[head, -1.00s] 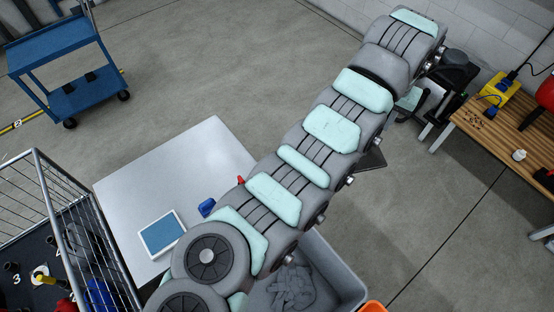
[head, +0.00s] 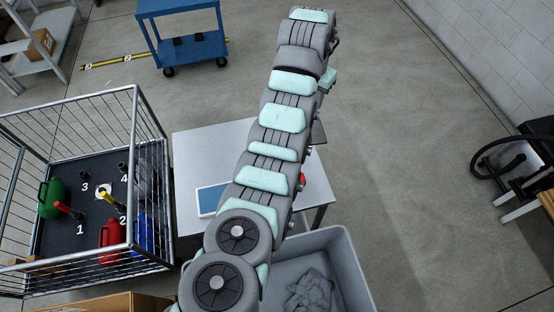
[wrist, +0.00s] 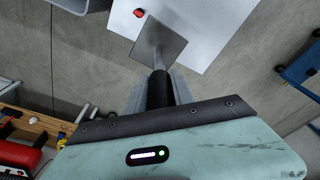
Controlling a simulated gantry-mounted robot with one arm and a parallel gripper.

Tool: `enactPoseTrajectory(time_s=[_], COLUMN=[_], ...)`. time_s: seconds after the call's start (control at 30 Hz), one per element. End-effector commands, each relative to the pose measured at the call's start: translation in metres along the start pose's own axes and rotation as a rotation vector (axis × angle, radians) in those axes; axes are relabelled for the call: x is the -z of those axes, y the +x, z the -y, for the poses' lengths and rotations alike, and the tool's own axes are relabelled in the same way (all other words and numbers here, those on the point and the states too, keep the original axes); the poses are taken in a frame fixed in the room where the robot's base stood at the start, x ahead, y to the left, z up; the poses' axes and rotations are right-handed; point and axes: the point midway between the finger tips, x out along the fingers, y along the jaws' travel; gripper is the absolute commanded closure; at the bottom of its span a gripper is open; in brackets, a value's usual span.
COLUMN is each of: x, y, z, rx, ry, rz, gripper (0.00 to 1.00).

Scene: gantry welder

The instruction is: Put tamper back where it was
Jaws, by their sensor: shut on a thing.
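The tamper (wrist: 160,44) has a flat grey square plate, a thin grey shaft and a black grip. In the wrist view, my gripper (wrist: 159,92) is shut on the black grip, and the plate points away from my wrist. In the head view, my arm hides my gripper and most of the tamper; a dark plate edge (head: 319,134) shows beside the arm. A wire cage cart (head: 152,215) at left has a dark floor with spots numbered 1 to 4. Short black posts (head: 85,174) stand by 3 and 4.
A white table (head: 195,150) with a blue-topped tray (head: 208,200) stands behind my arm. A red object (wrist: 139,13) lies on it. A grey bin (head: 350,270) with grey cloth is in front. The cage has green and red cans (head: 112,236). A blue cart (head: 185,30) stands behind.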

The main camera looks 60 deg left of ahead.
Motion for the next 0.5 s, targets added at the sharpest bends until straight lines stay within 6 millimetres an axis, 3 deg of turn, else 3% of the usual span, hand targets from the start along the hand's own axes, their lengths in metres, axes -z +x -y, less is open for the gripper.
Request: enactPoseTrajectory(time_s=[0.03,0.2,0.5], x=[-0.006,-0.026,-0.046], y=[-0.001,-0.001,0.002], z=[0.018,0.061,0.098], rx=[0.004,0.01,0.013], ry=[-0.017,-0.05,-0.078], rz=[-0.002,-0.003,-0.002], gripper=[1.0,1.0,1.0])
